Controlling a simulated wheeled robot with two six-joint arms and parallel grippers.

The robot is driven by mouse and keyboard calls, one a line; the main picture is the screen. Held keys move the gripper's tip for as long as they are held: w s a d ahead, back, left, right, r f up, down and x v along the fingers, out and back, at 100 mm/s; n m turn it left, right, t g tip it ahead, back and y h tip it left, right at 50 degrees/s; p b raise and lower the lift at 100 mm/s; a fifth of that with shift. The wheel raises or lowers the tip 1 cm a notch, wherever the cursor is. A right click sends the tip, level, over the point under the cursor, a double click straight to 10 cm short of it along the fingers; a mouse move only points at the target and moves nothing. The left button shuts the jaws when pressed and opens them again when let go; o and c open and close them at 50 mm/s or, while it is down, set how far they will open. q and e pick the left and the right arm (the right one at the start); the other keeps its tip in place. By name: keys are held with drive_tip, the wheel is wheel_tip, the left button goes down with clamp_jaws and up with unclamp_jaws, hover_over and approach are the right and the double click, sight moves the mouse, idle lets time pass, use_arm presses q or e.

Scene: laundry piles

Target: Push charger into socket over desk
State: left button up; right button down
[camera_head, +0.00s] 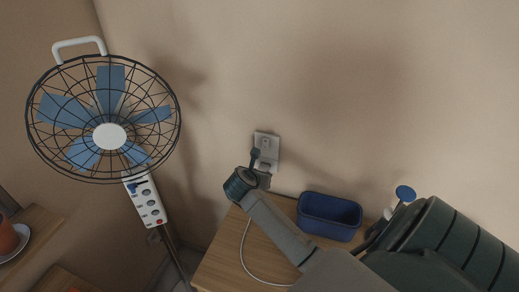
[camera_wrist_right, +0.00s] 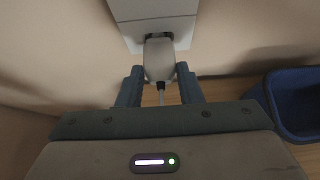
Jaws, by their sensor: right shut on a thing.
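The pale wall socket (camera_head: 266,142) is on the wall above the wooden desk (camera_head: 215,272). Its plate fills the top of the right wrist view (camera_wrist_right: 152,12). My right gripper (camera_head: 260,166) is at the socket's lower part. In the right wrist view its two fingers (camera_wrist_right: 158,84) are shut on the pale grey charger (camera_wrist_right: 159,62), one on each side. The charger's far end meets a dark patch low on the socket plate; I cannot tell how deep it sits. A cable leaves its near end. My left gripper is not in view.
A blue bin (camera_head: 329,216) stands on the desk right of my gripper, also in the right wrist view (camera_wrist_right: 297,104). A white cable (camera_head: 243,252) lies along the desk's left part. A fan (camera_head: 104,118) stands at left. A blue round-topped item (camera_head: 405,193) shows beside my arm.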

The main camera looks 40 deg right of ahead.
drive_tip(key=shift+w+d, duration=0.35)
drive_tip(key=shift+d, duration=0.3)
idle(0.5)
drive_tip(key=c, duration=0.9)
unclamp_jaws()
drive_tip(key=s+a, duration=0.1)
drive_tip(key=a, duration=0.1)
drive_tip(key=s+a+p, duration=0.1)
drive_tip(key=a, duration=0.2)
drive_tip(key=s+a, duration=0.2)
drive_tip(key=a, duration=0.1)
drive_tip(key=shift+s+p, duration=0.1)
drive_tip(key=shift+p, duration=0.2)
drive_tip(key=shift+a, duration=0.1)
